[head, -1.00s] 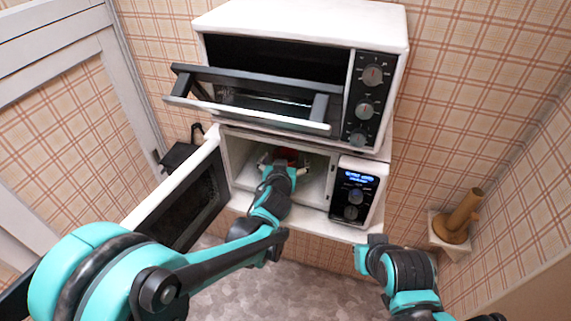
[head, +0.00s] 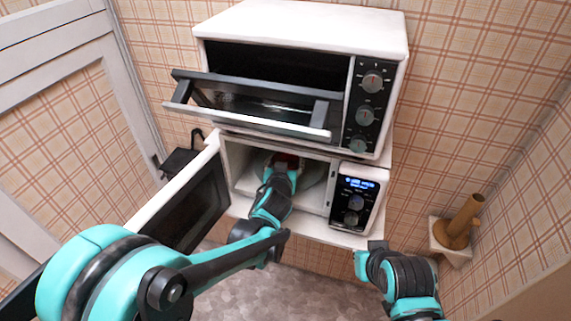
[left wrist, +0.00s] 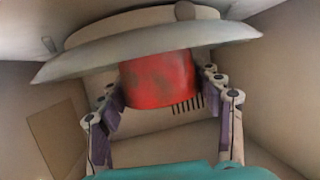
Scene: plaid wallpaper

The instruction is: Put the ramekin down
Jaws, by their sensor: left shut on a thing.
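The red ramekin (head: 288,157) is inside the open lower microwave (head: 235,165), mostly hidden behind my left gripper in the head view. In the left wrist view the ramekin (left wrist: 158,80) sits between the two fingers of my left gripper (left wrist: 160,90), which is shut on it. That view looks upside down: the pale round turntable plate (left wrist: 90,60) is at the top, against or very close to the ramekin. I cannot tell whether they touch. In the head view my left gripper (head: 282,168) reaches through the microwave opening.
The microwave door (head: 190,205) hangs open to the left, beside my left arm. An oven (head: 300,22) stands on top with its door (head: 250,108) folded down above my gripper. The control panel (head: 353,203) borders the opening on the right. A brown mortar-like object (head: 455,235) stands on a right-hand shelf.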

